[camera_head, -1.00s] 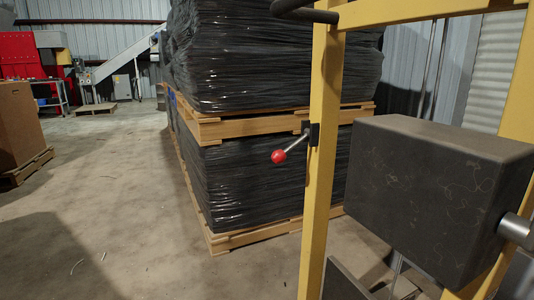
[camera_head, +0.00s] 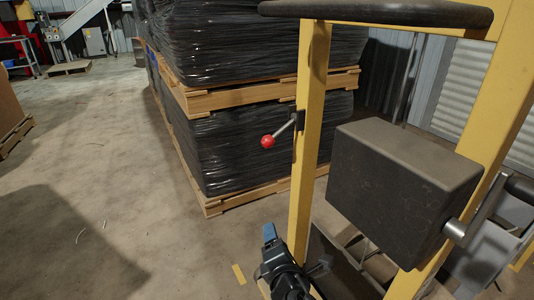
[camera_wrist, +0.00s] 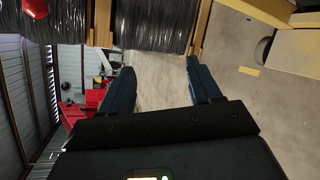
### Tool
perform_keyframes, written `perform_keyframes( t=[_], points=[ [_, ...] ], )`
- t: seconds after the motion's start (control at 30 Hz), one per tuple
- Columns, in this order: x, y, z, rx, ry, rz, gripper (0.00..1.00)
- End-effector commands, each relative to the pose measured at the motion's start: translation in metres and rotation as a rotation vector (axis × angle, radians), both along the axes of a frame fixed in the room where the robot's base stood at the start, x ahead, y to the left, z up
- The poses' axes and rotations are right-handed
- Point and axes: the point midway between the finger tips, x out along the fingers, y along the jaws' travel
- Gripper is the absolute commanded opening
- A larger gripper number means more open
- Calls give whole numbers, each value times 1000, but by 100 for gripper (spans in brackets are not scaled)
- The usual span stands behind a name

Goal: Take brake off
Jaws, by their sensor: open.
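The brake lever is a short metal rod with a red knob (camera_head: 268,142). It slants down and left from a dark bracket on the yellow upright (camera_head: 309,140). In the wrist view a red knob (camera_wrist: 36,8) shows at the top left corner, partly cut off by the frame edge. My gripper (camera_wrist: 160,70) is open and empty, with two dark blue fingers apart and floor between them. In the head view my gripper (camera_head: 270,236) is at the bottom, well below the knob and apart from it.
A dark box (camera_head: 400,190) is fixed to the yellow frame at right, with a black bar (camera_head: 380,12) across the top. Stacked black-wrapped loads on wooden pallets (camera_head: 240,95) stand behind the lever. The concrete floor (camera_head: 110,180) at left is mostly clear.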

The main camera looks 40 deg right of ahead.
Motion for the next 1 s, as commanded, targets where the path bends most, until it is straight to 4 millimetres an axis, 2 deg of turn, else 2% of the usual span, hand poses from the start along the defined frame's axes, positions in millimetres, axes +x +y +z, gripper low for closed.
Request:
perform_keyframes(
  t=[0.03, 0.2, 0.3, 0.4, 0.5, 0.67, 1.0],
  points=[
    [21, -7, 30, -71, 11, -32, 63],
    [69, -28, 101, -298, 89, -167, 63],
    [88, -36, 136, -393, 128, -239, 63],
    [98, -40, 160, -451, 156, -291, 63],
    [103, -42, 172, -481, 173, -320, 63],
    [110, -52, 174, -491, 179, -331, 63],
    [134, -95, 173, -488, 178, -330, 63]
  ],
)
